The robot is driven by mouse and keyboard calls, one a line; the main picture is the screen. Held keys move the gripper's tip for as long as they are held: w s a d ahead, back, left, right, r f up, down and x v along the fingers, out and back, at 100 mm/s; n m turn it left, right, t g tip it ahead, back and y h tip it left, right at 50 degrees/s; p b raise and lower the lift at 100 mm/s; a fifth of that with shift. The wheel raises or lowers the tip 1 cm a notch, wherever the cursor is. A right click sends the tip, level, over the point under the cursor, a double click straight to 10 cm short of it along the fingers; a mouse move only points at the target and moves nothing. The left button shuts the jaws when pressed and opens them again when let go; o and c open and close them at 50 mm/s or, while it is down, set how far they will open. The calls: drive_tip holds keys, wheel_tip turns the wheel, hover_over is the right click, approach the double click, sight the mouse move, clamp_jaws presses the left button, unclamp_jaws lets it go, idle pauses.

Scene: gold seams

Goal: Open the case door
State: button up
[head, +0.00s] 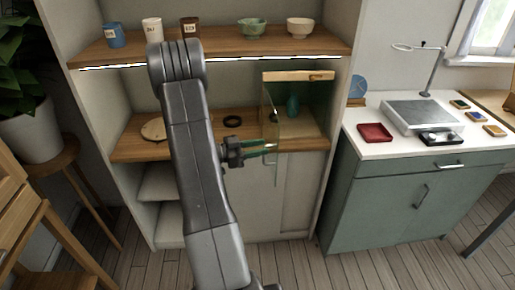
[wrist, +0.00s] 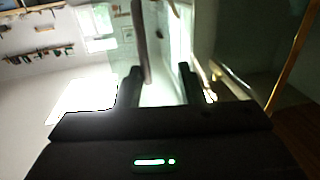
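The glass display case (head: 302,76) has a wooden top and stands on the middle shelf in the head view, with a teal vase (head: 292,105) inside. Its clear glass door (head: 271,105) is at the left and appears to stand out from the case front, swung toward me; its exact angle is hard to tell. My gripper (head: 270,148) is at the door's lower part. In the wrist view, the fingers of my gripper (wrist: 160,84) are apart. A curved bar, seemingly the door handle (wrist: 141,40), runs between them, closer to the left finger.
A dark ring (head: 232,121) and a round wooden board (head: 153,129) lie on the same shelf. Cups and bowls stand on the upper shelf (head: 220,45). A green cabinet (head: 400,190) with a white top stands at right. Floor is clear in front.

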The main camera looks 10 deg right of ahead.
drive_tip(key=a, duration=1.3)
drive_tip(key=shift+s+a+b, duration=0.35)
drive_tip(key=shift+a+b, duration=0.05)
drive_tip(key=shift+b, duration=0.05)
drive_tip(key=shift+c, duration=0.4)
